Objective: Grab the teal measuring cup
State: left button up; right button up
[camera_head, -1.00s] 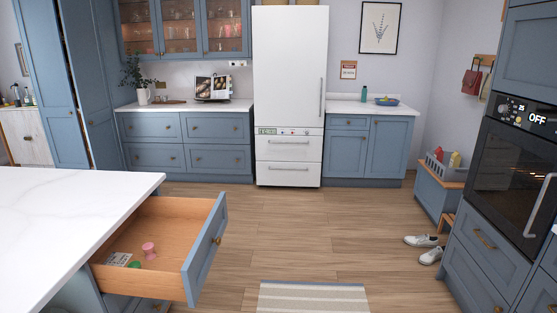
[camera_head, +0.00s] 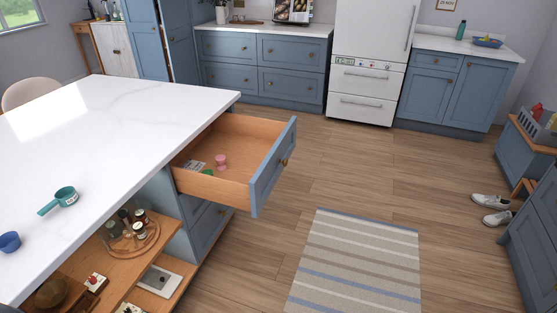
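A teal measuring cup (camera_head: 65,196) with a handle lies on the white island countertop (camera_head: 130,115), at the left of the head view. Neither of my grippers is in the picture.
An open drawer (camera_head: 270,165) juts from the island, holding a pink item (camera_head: 221,161), a green item and a card. Open shelves below the countertop hold a round tray (camera_head: 132,240) with jars.

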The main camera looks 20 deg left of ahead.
aim_at(58, 203)
jog(key=u, duration=2)
jog(key=l+z, duration=0.15)
jog(key=i+l, duration=0.05)
